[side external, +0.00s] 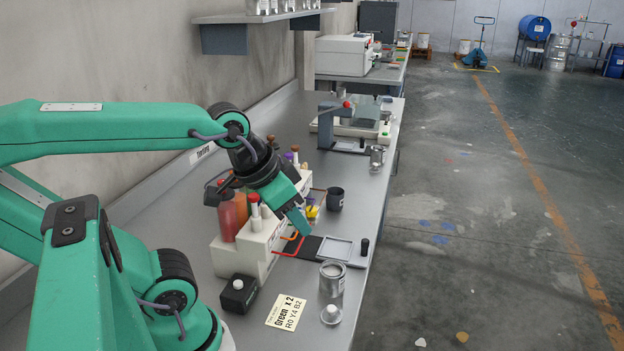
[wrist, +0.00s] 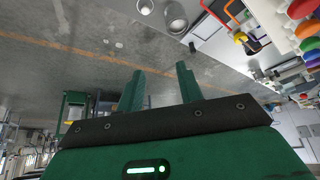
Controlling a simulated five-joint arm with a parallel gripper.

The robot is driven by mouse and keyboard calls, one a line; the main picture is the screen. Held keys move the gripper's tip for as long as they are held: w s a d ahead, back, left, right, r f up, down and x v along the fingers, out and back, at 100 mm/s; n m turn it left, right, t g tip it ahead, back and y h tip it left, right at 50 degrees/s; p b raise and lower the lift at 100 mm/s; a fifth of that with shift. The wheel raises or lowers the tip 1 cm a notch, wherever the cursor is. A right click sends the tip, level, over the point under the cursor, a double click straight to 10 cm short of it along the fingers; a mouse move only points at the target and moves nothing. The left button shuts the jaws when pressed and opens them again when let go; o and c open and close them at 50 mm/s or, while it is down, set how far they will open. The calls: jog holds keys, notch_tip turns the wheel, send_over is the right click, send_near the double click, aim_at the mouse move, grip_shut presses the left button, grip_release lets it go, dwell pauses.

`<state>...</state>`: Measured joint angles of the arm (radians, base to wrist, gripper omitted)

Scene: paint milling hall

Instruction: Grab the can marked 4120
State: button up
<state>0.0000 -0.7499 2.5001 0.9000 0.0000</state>
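An open metal can (side external: 332,278) with a pale label stands on the bench near its front edge; the label is too small to read. Another small metal can (side external: 377,157) stands farther along the bench, and its marking is not readable. I cannot tell which can, if either, is marked 4120. My gripper (side external: 300,222) is above the bench beside the dispenser, apart from and up-left of the near can. In the wrist view my gripper (wrist: 160,70) has its two fingers apart with nothing between them. A grey can (wrist: 175,18) shows at the wrist view's top edge.
A white dispenser (side external: 240,258) with coloured bottles stands left of my gripper. A dark cup (side external: 335,199), a black-and-white plate (side external: 336,249), a card (side external: 286,311), a black box (side external: 238,294) and a white-topped round item (side external: 331,314) are nearby. The bench's right side drops to the floor.

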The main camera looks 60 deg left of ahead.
jog(key=o, duration=0.9)
jog(key=shift+o, duration=0.2)
jog(key=shift+w, duration=0.15)
jog(key=n+g, duration=0.6)
jog(key=n, duration=0.3)
send_over(333, 261)
jog(key=s+d, duration=0.2)
jog(key=d, duration=0.1)
notch_tip(333, 261, down, 16)
jog(key=shift+w+a+f, duration=0.1)
jog(key=shift+w+f, duration=0.05)
jog(key=shift+f, duration=0.5)
jog(key=shift+w+a+f, duration=0.1)
jog(key=shift+f, duration=0.55)
jog(key=shift+f, duration=0.1)
jog(key=shift+a+f, duration=0.2)
jog(key=shift+f, duration=2.3)
